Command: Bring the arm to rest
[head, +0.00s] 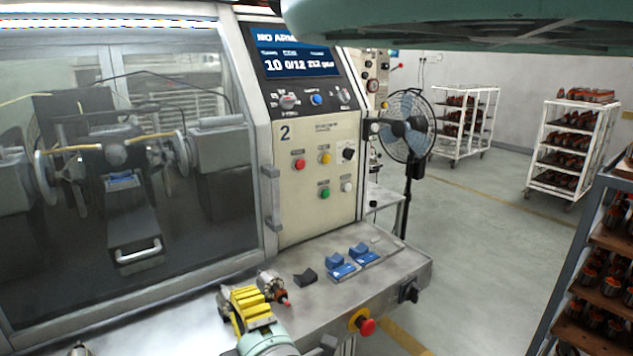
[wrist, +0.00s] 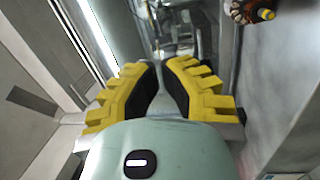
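My gripper (head: 240,298) has yellow ribbed fingers and is low over the front of the metal bench in the head view. In the wrist view its two fingers (wrist: 160,72) stand a little apart with a narrow gap and nothing between them. A wound armature (head: 271,285) with an orange-red end is just right of the fingers in the head view. It also shows at the top right of the wrist view (wrist: 250,11), apart from the fingers.
The winding machine (head: 318,180) with its glazed enclosure stands behind the bench (head: 385,270). Blue holders (head: 341,267) and a red stop button (head: 366,326) are to the right.

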